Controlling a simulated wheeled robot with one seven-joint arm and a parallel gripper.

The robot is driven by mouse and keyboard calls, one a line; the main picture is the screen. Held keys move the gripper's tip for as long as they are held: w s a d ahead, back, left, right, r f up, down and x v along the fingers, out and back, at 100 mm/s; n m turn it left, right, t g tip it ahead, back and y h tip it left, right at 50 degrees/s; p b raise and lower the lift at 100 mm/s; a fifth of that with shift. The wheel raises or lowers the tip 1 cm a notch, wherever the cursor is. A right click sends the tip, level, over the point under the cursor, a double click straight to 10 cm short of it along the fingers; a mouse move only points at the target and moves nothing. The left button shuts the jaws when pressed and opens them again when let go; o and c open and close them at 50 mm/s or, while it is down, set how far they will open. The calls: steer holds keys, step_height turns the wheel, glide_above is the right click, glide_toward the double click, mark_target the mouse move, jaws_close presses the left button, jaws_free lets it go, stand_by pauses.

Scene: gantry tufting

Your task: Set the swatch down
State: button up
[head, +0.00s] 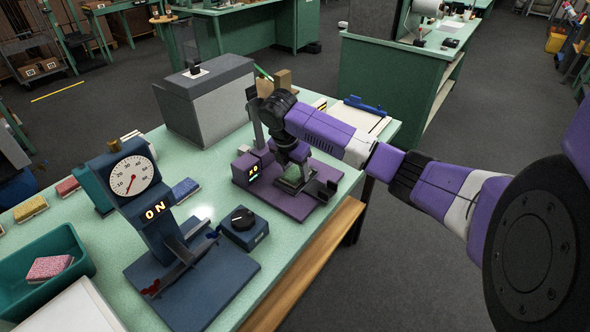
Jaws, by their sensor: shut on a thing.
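My gripper (299,166) points down over the purple machine (290,203) on the green-topped table. It is shut on a small green swatch (293,178), which shows under the fingers at the machine's plate. The fingers and the arm hide part of the swatch. I cannot tell whether the swatch touches the plate. The purple machine has a lit yellow readout on its left block.
A dark blue machine (225,282) with a dial and a lit "ON" sign stands in front. A blue knob box (244,229) sits between the machines. A grey box (207,101) stands behind. A teal tray (67,242) at left holds a pink swatch (49,268).

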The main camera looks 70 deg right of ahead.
mark_target(289, 178)
steer(key=o, duration=1.4)
steer(key=shift+f, duration=0.1)
steer(key=shift+c, duration=0.2)
steer(key=v, duration=1.2)
steer(key=shift+d, duration=0.1)
